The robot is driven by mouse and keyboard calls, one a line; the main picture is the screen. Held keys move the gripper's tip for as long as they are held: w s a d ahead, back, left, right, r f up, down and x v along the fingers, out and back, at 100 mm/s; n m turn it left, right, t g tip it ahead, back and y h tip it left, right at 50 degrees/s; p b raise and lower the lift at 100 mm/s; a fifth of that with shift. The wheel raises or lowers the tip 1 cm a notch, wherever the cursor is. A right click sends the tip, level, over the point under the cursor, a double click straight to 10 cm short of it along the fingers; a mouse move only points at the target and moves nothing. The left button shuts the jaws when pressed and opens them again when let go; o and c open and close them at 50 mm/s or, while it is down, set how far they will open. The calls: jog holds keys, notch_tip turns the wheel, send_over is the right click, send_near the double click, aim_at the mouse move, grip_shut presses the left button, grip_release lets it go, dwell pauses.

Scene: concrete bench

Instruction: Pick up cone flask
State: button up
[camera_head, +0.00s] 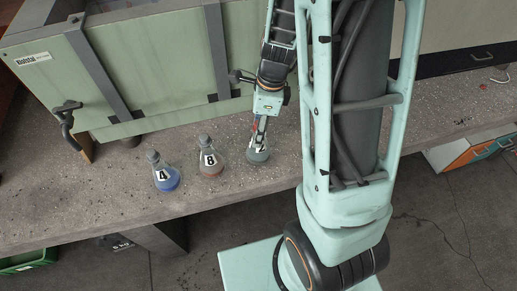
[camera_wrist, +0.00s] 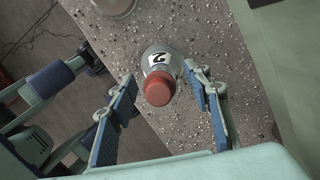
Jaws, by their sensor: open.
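Three cone flasks stand upright on the concrete bench (camera_head: 60,212) in the head view. One flask with blue liquid (camera_head: 166,178) is at the left, and one with reddish-brown liquid (camera_head: 211,168) is in the middle. The third flask, with dull grey-green contents (camera_head: 258,155), stands at the right, directly under my gripper (camera_head: 261,132). In the wrist view this flask (camera_wrist: 158,60) shows a red stopper and a label that reads 2. My gripper (camera_wrist: 160,80) is open, with one finger on each side of the flask and visible gaps. The gripper hides its upper part in the head view.
A large green metal box (camera_head: 150,60) stands on the bench behind the flasks. The bench's front edge runs below the flasks. Bench to the left is clear.

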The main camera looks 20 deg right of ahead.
jog(key=shift+c, duration=0.4)
grip_shut()
jog(key=shift+r, duration=0.2)
